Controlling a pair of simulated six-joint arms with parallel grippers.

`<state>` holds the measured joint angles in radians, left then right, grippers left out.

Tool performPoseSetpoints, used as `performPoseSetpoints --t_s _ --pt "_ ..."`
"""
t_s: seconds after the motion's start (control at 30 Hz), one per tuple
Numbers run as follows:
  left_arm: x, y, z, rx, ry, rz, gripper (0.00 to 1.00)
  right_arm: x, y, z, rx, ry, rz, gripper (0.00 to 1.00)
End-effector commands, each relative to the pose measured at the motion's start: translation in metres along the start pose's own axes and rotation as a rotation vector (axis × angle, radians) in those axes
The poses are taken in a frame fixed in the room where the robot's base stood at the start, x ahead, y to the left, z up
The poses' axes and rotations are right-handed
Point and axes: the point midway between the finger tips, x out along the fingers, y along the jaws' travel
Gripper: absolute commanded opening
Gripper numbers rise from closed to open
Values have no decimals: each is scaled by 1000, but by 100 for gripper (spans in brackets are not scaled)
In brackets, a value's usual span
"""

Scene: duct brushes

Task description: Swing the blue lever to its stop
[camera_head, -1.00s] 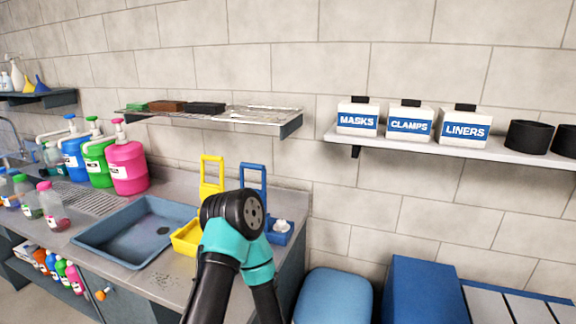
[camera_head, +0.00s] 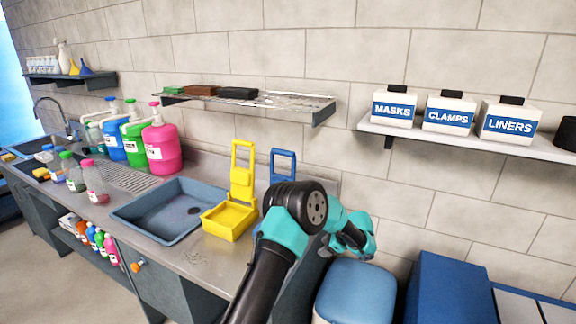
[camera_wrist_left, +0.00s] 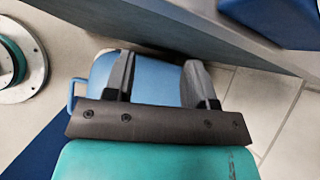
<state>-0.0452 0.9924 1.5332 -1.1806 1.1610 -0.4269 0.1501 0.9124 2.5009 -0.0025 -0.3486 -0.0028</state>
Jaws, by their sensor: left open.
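The blue lever (camera_head: 285,158) looks like an upright frame-shaped handle at the back of the counter, right of a matching yellow one. Its lower part and base are mostly hidden behind my left arm. My left arm rises from the bottom of the head view, and its wrist end reaches right, past the counter's end, above the blue stool. The fingers are not clear there. In the left wrist view my left gripper (camera_wrist_left: 158,72) is open, fingers apart, with nothing held between them. The lever cannot be made out in the wrist view. My right gripper is not in view.
A yellow tray with upright handle (camera_head: 231,220) stands beside the grey-blue basin (camera_head: 165,226). The blue stool (camera_head: 356,292) and a blue box (camera_head: 450,285) stand right of the counter. A wire shelf (camera_head: 285,102) hangs above, and a shelf with labelled boxes (camera_head: 450,112) is at right.

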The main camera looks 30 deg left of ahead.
Motion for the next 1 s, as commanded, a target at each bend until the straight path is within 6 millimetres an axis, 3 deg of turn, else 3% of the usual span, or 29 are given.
performPoseSetpoints --t_s 0.1,0.23,0.4,0.5,0.63,1.0 --pt "-46 -49 40 -2 -194 -109 51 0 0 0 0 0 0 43" --pt "-106 -88 89 -44 -422 -201 51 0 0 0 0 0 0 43" --pt "-191 -111 146 -158 -697 -267 51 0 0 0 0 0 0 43" --pt "-225 -111 167 -219 -802 -279 51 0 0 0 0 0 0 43" --pt "-244 -110 178 -259 -862 -281 51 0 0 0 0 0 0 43" --pt "-244 -109 180 -260 -866 -280 51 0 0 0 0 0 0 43"
